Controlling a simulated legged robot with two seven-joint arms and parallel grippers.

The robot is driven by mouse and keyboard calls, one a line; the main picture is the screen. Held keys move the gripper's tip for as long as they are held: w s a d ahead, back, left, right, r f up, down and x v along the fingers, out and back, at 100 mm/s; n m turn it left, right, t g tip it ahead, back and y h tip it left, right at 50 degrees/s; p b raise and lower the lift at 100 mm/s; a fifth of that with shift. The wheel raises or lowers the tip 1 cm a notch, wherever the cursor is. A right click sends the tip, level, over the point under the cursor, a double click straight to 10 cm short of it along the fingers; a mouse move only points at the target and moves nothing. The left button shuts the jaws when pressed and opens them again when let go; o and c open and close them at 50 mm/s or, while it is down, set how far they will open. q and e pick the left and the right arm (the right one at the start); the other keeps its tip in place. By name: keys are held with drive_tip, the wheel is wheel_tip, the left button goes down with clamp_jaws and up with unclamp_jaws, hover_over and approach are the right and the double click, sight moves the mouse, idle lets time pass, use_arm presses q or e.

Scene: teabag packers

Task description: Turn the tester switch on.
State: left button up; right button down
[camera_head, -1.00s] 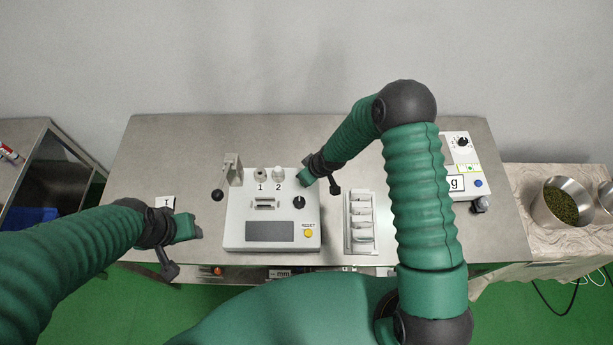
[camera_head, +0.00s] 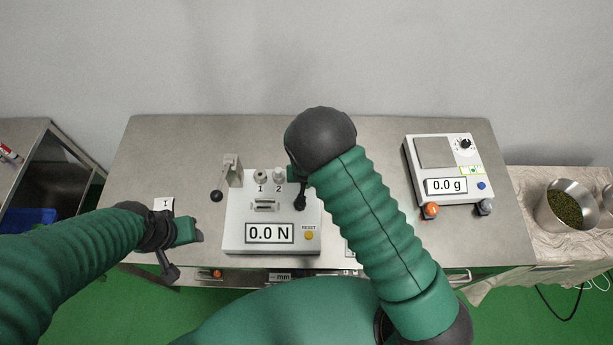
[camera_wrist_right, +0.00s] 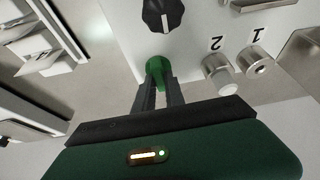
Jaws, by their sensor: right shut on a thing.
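The tester (camera_head: 235,240) is a white box on the steel table, and its display (camera_head: 269,233) is lit and reads 0.0 N. In the right wrist view, a green-tipped switch (camera_wrist_right: 159,68) stands on the tester panel beside the black knob (camera_wrist_right: 164,14). My right gripper (camera_wrist_right: 158,84) is shut on the switch. In the head view, my right forearm and wrist hide the switch and the fingertips. My left gripper (camera_head: 197,237) hangs left of the tester, apart from it; its jaws are too small to read.
Posts marked 1 (camera_wrist_right: 261,61) and 2 (camera_wrist_right: 219,76) stand close to my right gripper. A scale (camera_head: 420,191) reading 0.0 g is at the right. The yellow reset button (camera_head: 309,235) is at the tester's front right. My arm mostly hides the tray of packets (camera_wrist_right: 38,38).

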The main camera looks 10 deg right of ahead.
idle(0.6)
drive_tip(key=c, duration=1.4)
unclamp_jaws()
drive_tip(key=shift+a, duration=0.1)
drive_tip(key=p+v, duration=1.4)
drive_tip(key=v, duration=0.2)
drive_tip(key=shift+r, duration=0.4)
drive_tip(key=shift+a, duration=0.1)
drive_tip(key=shift+s, duration=0.1)
